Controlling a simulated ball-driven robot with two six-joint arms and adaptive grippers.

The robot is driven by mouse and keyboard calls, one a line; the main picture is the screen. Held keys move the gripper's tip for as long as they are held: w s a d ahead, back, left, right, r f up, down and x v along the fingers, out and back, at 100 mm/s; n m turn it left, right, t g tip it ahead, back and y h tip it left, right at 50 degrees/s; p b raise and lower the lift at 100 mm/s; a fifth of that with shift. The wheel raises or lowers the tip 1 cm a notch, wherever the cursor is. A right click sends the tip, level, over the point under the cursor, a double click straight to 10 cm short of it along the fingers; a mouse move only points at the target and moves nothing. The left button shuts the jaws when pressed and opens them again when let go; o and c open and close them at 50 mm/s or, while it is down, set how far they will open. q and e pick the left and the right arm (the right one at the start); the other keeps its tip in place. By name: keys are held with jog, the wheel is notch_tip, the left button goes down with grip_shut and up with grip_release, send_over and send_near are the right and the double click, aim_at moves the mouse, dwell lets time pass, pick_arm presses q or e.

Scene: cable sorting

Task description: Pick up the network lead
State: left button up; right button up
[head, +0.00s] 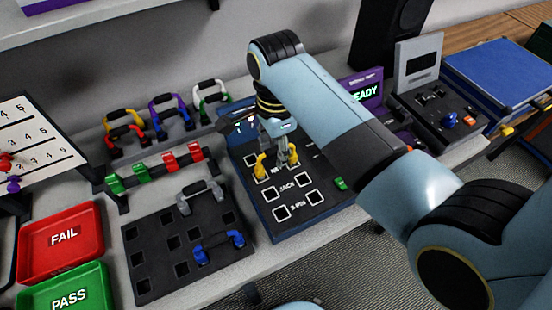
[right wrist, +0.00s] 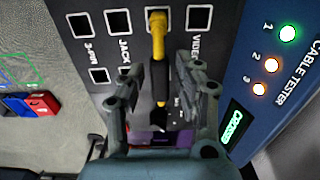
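A lead with yellow ends (head: 260,167) and a dark middle stands in the sockets of the blue-edged cable tester (head: 284,225). It is the only lead I see in the tester; its socket label is hidden, so I cannot read whether it is the network lead. My right gripper (head: 283,150) is down at this lead. In the right wrist view the lead (right wrist: 158,35) runs between the two fingers of the gripper (right wrist: 160,72), with a gap showing on each side. The fingers look open. My left gripper is not in view.
A dark grid board (head: 155,235) holds a grey lead (head: 200,196) and a blue lead (head: 219,246). Red FAIL (head: 38,262) and green PASS (head: 45,299) trays lie left. Red, yellow, purple, white and green-ended leads stand behind. The tester lamps (right wrist: 288,34) glow.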

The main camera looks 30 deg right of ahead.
grip_shut()
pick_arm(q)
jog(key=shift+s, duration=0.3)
pick_arm(e)
jog(key=shift+r, duration=0.55)
notch_tip(320, 180, up, 3)
jog(key=shift+w+f+b, duration=0.1)
jog(key=shift+b, duration=0.4)
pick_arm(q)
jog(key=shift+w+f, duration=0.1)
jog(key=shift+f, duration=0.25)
pick_arm(e)
jog(key=s+d+r, duration=0.7)
jog(key=s, duration=0.2)
jog(key=shift+d, duration=0.25)
jog(key=shift+s, duration=0.1)
